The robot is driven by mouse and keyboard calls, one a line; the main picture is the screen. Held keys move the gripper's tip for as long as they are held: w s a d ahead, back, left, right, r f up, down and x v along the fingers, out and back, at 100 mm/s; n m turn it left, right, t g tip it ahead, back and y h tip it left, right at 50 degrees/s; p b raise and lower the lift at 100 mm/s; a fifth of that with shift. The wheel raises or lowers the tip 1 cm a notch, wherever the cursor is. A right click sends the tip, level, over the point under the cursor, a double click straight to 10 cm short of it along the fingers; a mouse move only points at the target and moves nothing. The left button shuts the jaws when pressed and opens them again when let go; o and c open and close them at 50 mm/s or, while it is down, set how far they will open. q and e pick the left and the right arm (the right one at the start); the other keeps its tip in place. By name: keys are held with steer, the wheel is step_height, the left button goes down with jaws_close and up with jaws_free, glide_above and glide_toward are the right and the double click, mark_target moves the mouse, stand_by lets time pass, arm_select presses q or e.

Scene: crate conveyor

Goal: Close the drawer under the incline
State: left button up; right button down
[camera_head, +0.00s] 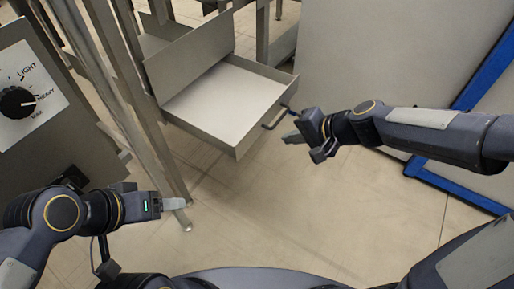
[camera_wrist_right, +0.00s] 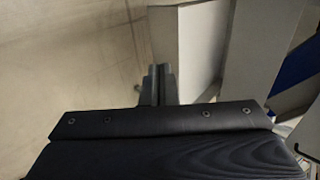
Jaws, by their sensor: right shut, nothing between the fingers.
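The drawer (camera_head: 222,97) is a grey metal tray with a pale, empty bottom. It is pulled well out under the incline (camera_head: 195,50) and shows a dark bar handle (camera_head: 275,119) on its front. My right gripper (camera_head: 291,137) is shut and empty, just in front of the drawer front near the handle. I cannot tell whether it touches the handle. In the right wrist view its fingers (camera_wrist_right: 157,84) are together beside a pale panel, probably part of the drawer. My left gripper (camera_head: 175,204) is low at the left, apart from the drawer; its finger gap is hidden.
A metal leg (camera_head: 160,130) stands between my left gripper and the drawer. A control box with a black knob (camera_head: 17,102) is at the left. A grey panel (camera_head: 375,50) with a blue frame (camera_head: 487,72) is at the right. The tiled floor (camera_head: 270,215) in front is clear.

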mark_target(245, 138)
arm_select(q)
steer(key=shift+f+b, duration=1.3)
steer(key=shift+f, duration=0.15)
arm_select(e)
steer(key=shift+w+a+r+x, duration=0.15)
steer(key=shift+a+r+x, duration=0.15)
steer(key=shift+x, duration=1.9)
steer(key=shift+w+a+r+x, duration=0.2)
steer(key=shift+r+x, duration=0.15)
steer(key=shift+x, duration=1.8)
steer(key=shift+w+a+r+x, duration=0.1)
steer(key=shift+a+r+x, duration=0.2)
steer(key=shift+x, duration=1.9)
